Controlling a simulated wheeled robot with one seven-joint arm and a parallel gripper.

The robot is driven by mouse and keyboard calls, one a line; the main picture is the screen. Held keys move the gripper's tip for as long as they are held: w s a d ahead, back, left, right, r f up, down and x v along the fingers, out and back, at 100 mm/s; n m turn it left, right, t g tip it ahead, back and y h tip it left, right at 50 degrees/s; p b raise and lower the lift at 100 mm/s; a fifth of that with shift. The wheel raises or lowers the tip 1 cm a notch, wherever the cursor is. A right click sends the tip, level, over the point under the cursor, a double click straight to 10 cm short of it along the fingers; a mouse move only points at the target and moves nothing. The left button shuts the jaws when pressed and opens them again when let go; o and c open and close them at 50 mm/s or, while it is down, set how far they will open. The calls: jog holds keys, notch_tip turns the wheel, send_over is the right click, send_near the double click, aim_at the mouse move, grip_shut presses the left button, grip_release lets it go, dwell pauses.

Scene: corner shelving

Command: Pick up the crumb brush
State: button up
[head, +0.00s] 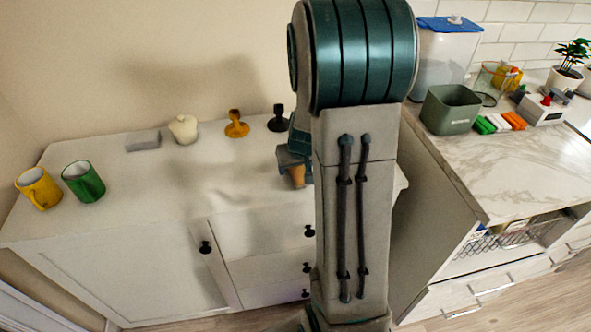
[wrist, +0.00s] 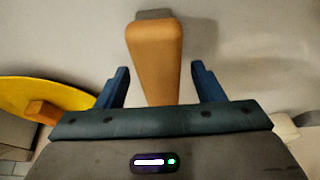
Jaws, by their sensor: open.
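The crumb brush appears to be the orange-brown, tapered piece with a grey end in the wrist view (wrist: 155,55). It lies between the two blue fingers of my gripper (wrist: 162,80), with a gap on each side. My gripper is open and low over the white cabinet top. In the head view the orange-brown end (head: 297,175) shows just below my gripper (head: 290,160). The rest of it is hidden behind my gripper and arm there. I cannot tell how far its near end reaches under the gripper.
On the cabinet top (head: 170,205) stand a yellow mug (head: 38,190), a green mug (head: 84,183), a grey block (head: 142,141), a cream pot (head: 184,129), a mustard stand (head: 236,124) and a black one (head: 278,119). A marble counter (head: 500,165) holds a green bin (head: 450,110).

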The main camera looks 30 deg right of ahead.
jog(key=shift+f+b, duration=0.25)
jog(key=shift+b, duration=0.15)
dwell(0.5)
jog(key=c, duration=1.1)
